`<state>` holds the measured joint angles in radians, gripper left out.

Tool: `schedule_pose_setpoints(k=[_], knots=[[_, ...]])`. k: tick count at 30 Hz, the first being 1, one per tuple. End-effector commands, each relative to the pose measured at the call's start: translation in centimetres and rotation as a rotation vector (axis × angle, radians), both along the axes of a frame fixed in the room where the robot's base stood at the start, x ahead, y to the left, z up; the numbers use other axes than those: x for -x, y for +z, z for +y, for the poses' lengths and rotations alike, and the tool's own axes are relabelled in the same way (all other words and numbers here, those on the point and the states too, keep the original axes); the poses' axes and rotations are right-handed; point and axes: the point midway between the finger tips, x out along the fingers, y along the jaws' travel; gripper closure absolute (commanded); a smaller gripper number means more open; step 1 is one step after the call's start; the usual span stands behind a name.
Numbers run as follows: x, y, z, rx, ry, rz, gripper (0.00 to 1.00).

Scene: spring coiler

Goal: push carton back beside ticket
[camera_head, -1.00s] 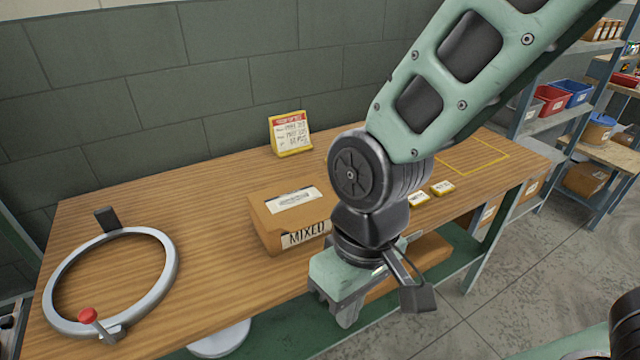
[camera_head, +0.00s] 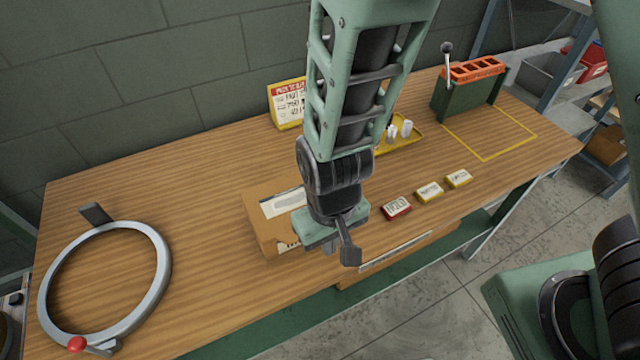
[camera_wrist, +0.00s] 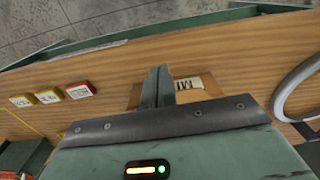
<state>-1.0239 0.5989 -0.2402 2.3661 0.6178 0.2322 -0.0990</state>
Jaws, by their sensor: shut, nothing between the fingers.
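The brown carton (camera_head: 267,229) stands on the wooden bench near its front edge, left of my gripper. It has a white label on top; its right part is hidden behind my arm. In the wrist view the carton (camera_wrist: 205,84) shows behind the fingers, with part of its lettered front label. The ticket (camera_head: 287,104), a yellow-framed card with a red header, stands near the wall behind the carton. My gripper (camera_head: 328,246) is shut and empty at the carton's front right; the wrist view shows its fingertips (camera_wrist: 158,72) together. I cannot tell whether they touch the carton.
A grey ring (camera_head: 160,270) with a red knob lies at the left. Small red and yellow boxes (camera_head: 429,191) line the front right. A yellow tray (camera_head: 411,137) and a green-orange rack (camera_head: 470,90) stand behind. Bench space between ring and carton is clear.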

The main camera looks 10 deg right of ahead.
Motion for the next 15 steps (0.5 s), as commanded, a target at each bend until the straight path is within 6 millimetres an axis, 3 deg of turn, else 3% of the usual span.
schedule_pose_setpoints(k=[6, 8, 15], knots=[[0.1, -4.6, -0.1, 0.003, -0.003, 0.005, 1.0], [-1.2, -3.8, 0.4, -0.001, -0.001, -0.001, 1.0], [-3.5, -4.0, 1.2, -0.002, 0.001, 0.0, 1.0]])
